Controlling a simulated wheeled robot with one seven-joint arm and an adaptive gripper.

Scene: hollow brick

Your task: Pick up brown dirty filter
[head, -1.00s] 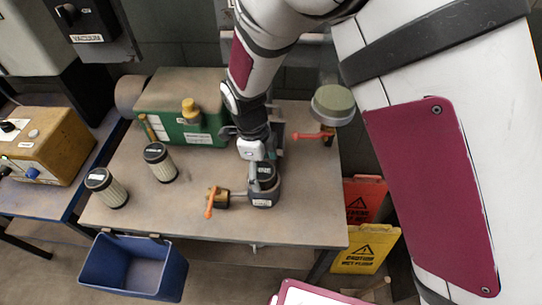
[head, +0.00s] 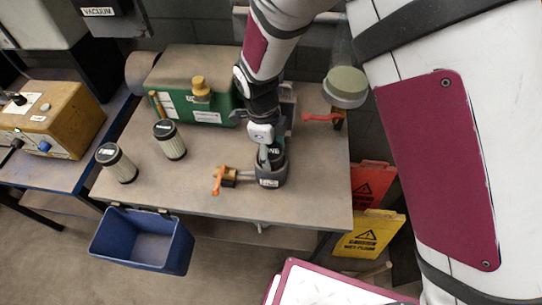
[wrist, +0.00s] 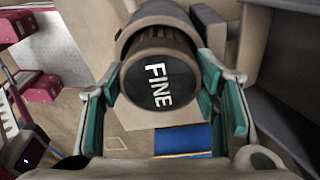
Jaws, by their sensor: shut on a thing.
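The brown dirty filter (wrist: 158,38) has a black cap lettered "FINE" and a brownish body, and it sits in a round grey housing (head: 270,179) on the bench. In the wrist view, my gripper (wrist: 160,90) has its green-padded fingers on both sides of the cap, shut on the filter. In the head view, my gripper (head: 268,150) is right over the housing and hides much of the filter. The lower part of the filter is hidden inside the housing. Two pale pleated filters with black caps, one (head: 117,164) at the left and another (head: 170,141), stand apart on the bench.
An orange-handled valve (head: 226,177) is joined to the housing's left side. A green machine (head: 190,95) stands behind, and another valve with a red handle (head: 322,117) is at the right. A blue bin (head: 142,240) hangs at the front edge. The bench (head: 215,150) is clear left of the valve.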

